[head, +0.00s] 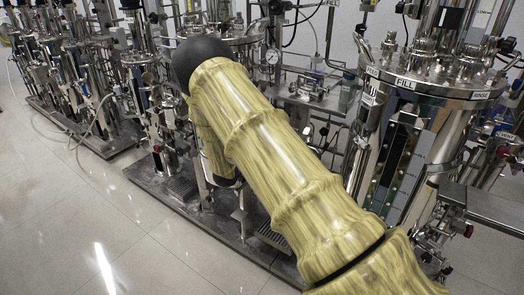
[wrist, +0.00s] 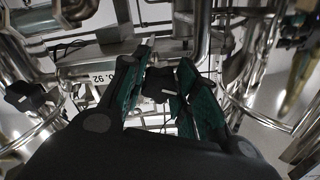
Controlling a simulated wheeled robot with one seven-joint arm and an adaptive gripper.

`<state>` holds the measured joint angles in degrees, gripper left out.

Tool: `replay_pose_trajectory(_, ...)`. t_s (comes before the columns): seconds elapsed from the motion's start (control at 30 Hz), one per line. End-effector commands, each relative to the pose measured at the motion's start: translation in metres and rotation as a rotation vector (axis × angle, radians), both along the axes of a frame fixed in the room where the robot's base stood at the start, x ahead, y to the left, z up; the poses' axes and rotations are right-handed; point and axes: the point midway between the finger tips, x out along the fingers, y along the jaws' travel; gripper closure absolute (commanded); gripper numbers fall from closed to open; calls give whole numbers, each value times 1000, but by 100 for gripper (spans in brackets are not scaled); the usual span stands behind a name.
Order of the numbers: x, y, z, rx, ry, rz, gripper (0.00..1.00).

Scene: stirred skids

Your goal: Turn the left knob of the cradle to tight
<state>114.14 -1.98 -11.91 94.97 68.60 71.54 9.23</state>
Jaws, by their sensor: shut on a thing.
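In the wrist view my gripper (wrist: 163,76) has its green-padded fingers closed around a black knob (wrist: 157,85) with a short white mark on its face. The fingers hide its sides and part of what it is mounted on. A second black knob (wrist: 26,97) with a white mark stands apart at the left of the wrist view. I cannot tell from the picture which of them is the cradle's left knob. In the head view my arm hides the gripper and the knob it holds.
A plate lettered with 92 (wrist: 126,78) is just left of the fingers. Steel pipes and vessels crowd both sides. The tiled floor (head: 95,225) at front left is clear.

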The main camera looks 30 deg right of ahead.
Motion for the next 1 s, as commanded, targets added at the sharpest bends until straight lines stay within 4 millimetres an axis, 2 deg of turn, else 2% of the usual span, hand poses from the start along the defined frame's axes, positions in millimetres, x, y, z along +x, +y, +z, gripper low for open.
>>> replay_pose_trajectory(0.03,-1,0,-6,20,-38,-2,94)
replay_pose_trajectory(1.0,-1,0,-6,364,-874,-2,94)
